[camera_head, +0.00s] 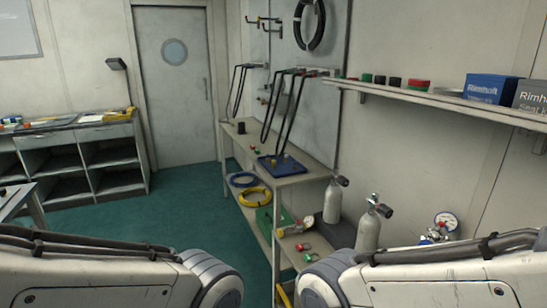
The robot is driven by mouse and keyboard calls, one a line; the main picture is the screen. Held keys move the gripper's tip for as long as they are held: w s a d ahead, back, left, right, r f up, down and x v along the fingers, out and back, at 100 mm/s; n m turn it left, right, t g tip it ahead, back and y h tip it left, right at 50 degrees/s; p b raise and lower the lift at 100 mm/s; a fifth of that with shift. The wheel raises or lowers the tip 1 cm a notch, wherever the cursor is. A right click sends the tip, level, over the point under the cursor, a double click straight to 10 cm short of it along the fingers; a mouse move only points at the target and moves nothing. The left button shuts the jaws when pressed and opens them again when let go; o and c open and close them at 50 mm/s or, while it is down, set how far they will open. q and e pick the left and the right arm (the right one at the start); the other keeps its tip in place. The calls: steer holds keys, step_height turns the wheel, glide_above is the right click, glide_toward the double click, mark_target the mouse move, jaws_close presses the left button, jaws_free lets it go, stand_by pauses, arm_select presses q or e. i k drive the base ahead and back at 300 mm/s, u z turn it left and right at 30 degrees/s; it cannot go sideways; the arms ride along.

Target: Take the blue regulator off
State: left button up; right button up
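A regulator with blue parts (433,237) and a round white gauge (446,222) shows at the lower right, behind my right arm. My arm hides its lower part, so I cannot tell what it is attached to. A grey cylinder (369,232) with a dark valve knob stands to its left, and a second grey cylinder (333,203) stands farther back. My two white arm links fill the bottom of the view. Neither gripper shows.
A long bench (317,174) runs along the wall panel, with a blue tray (281,166) on top and coiled hoses (255,197) below. A shelf (440,100) with boxes hangs at right. Open green floor (180,215) lies at left, before a door (174,100) and shelving.

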mark_target(451, 221)
steer(key=u, duration=1.1)
steer(key=i, duration=1.8)
steer(key=z, duration=2.75)
